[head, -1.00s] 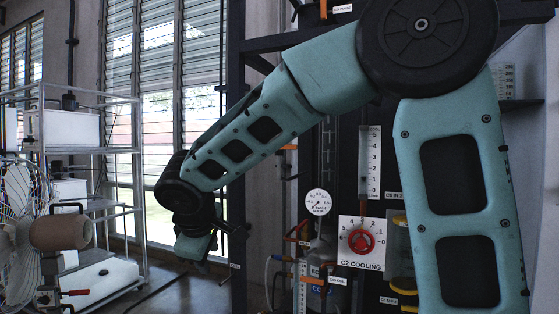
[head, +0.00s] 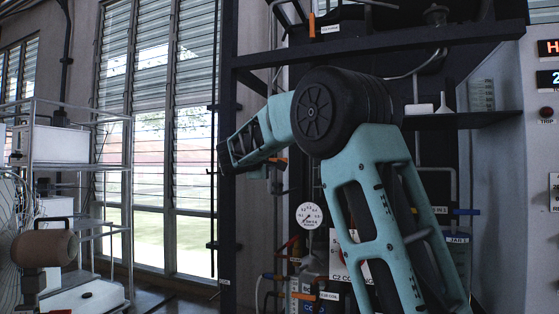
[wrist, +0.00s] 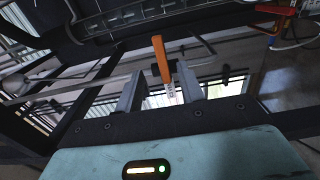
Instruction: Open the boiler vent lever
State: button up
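An orange lever handle (wrist: 160,58) stands between the two grey fingers of my gripper (wrist: 159,72) in the wrist view. The fingers are apart, with a visible gap on each side of the handle. A small white tag (wrist: 171,92) hangs below the handle; its text is unreadable. In the head view, one orange handle (head: 278,160) shows just below my forearm, and another (head: 312,23) is high on the dark rack beside a white label. Which one is the boiler vent lever, I cannot read. My gripper's fingers are not distinguishable in the head view.
The dark rack (head: 350,46) carries pipes, a round gauge (head: 311,215) and a C2 cooling panel (head: 338,268) partly hidden by my arm. A grey cabinet (head: 510,180) stands at right. A wire shelf (head: 75,165) and a fan (head: 15,240) stand at left.

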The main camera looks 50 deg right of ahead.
aim_at(275, 161)
jog(key=p+x, duration=0.3)
jog(key=x, duration=0.5)
grip_shut()
jog(key=shift+w+p, duration=0.1)
jog(key=shift+p, duration=0.25)
dwell(1.2)
